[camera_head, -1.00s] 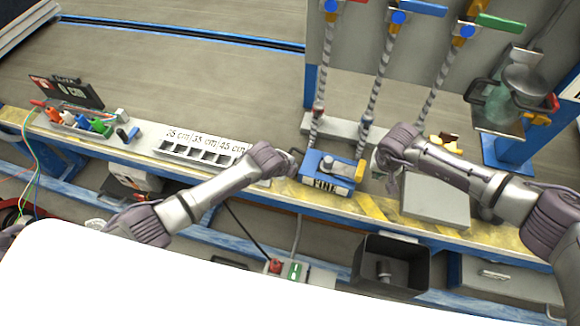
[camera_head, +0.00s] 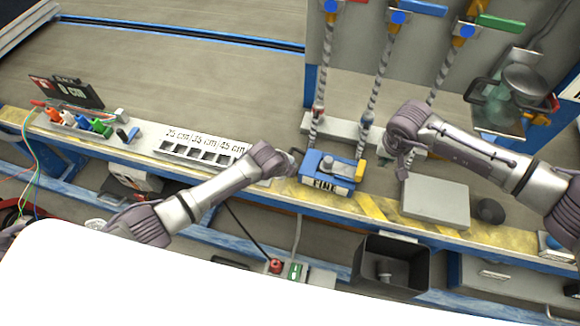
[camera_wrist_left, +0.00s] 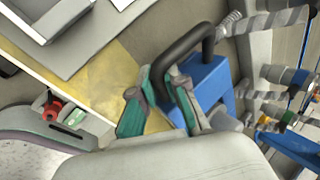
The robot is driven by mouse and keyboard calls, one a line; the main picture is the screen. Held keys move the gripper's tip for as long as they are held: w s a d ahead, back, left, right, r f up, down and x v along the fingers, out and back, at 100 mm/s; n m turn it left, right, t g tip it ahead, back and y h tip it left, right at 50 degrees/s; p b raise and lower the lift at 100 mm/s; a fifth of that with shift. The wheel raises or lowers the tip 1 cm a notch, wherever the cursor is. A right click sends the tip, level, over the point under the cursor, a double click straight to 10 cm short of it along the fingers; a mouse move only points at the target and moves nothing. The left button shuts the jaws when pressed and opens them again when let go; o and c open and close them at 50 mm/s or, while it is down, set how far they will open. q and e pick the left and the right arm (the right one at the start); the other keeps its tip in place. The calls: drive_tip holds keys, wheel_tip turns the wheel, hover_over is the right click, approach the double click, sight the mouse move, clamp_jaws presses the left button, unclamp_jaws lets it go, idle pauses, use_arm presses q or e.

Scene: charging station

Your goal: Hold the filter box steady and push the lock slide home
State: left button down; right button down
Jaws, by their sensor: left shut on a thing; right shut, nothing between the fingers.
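The filter box (camera_head: 328,171) is a blue-topped box with a lettered front, resting on the yellow-striped bench edge. A yellow piece (camera_head: 359,170), which looks like the lock slide, sits at its right end; I cannot tell how far in it is. My left gripper (camera_head: 293,163) is at the box's left end. In the left wrist view its green-padded fingers (camera_wrist_left: 160,112) are shut on the black handle (camera_wrist_left: 187,46) of the blue box (camera_wrist_left: 207,84). My right gripper (camera_head: 403,171) is shut and empty, to the right of the box and apart from it.
A grey block (camera_head: 436,200) lies right of the box, with a dark round knob (camera_head: 490,210) beside it. Twisted columns (camera_head: 372,90) rise behind. A slotted white rack (camera_head: 200,150) stands to the left. A black bin (camera_head: 393,262) is below the bench edge.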

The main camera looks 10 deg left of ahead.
use_arm(q)
drive_tip(key=c, duration=1.1)
unclamp_jaws()
drive_tip(key=v, duration=1.2)
